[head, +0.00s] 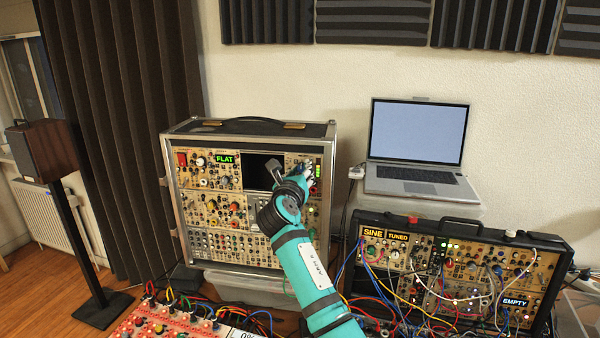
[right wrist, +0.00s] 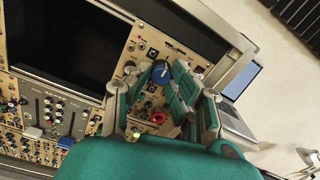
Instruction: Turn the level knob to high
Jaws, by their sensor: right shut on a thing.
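My right gripper (head: 300,172) reaches to the upper right of the tall synth case (head: 333,150), and my teal arm comes up from below. In the right wrist view its fingers (right wrist: 158,82) are shut around a blue knob (right wrist: 160,70) with a pale pointer line, on a beige panel beside a dark screen (right wrist: 70,38). I take this to be the level knob; its label cannot be read. In the head view the gripper hides the knob. A column of green lights (head: 318,171) shows just right of the gripper. My left gripper is not in view.
A red knob or jack (right wrist: 157,117) sits below the blue one. A green "FLAT" display (head: 225,159) is at the case's upper left. A laptop (head: 415,150) and a second, cabled synth case (head: 460,270) stand right. A red-panelled unit (head: 165,322) lies in front.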

